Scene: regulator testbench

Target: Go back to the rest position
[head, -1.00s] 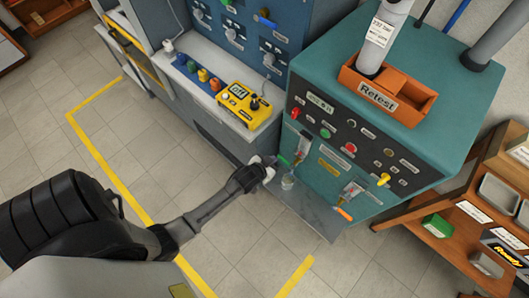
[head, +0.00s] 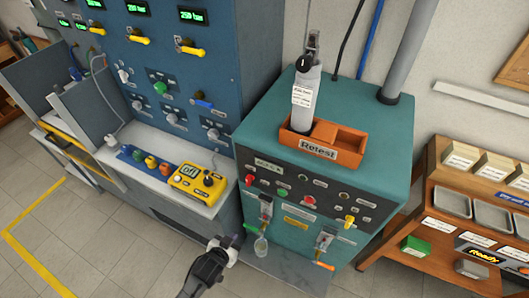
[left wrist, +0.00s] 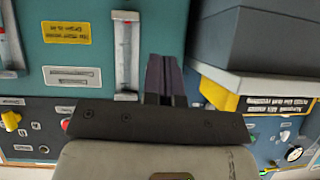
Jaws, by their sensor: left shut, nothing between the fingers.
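My left gripper (head: 226,242) is in the lower middle of the head view, in front of the teal test bench (head: 335,110). It is shut and empty, with its dark fingers together. In the left wrist view the closed fingers (left wrist: 165,78) point toward the bench's front panel, where a clear gauge tube (left wrist: 127,52) shows beside them. My right gripper is not in view.
An orange Retest tray (head: 345,158) on the bench top holds a grey cylinder (head: 303,98). A yellow meter (head: 196,180) sits on the grey counter to the left. A wooden rack (head: 440,255) with trays stands at right. The tiled floor at lower left is clear.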

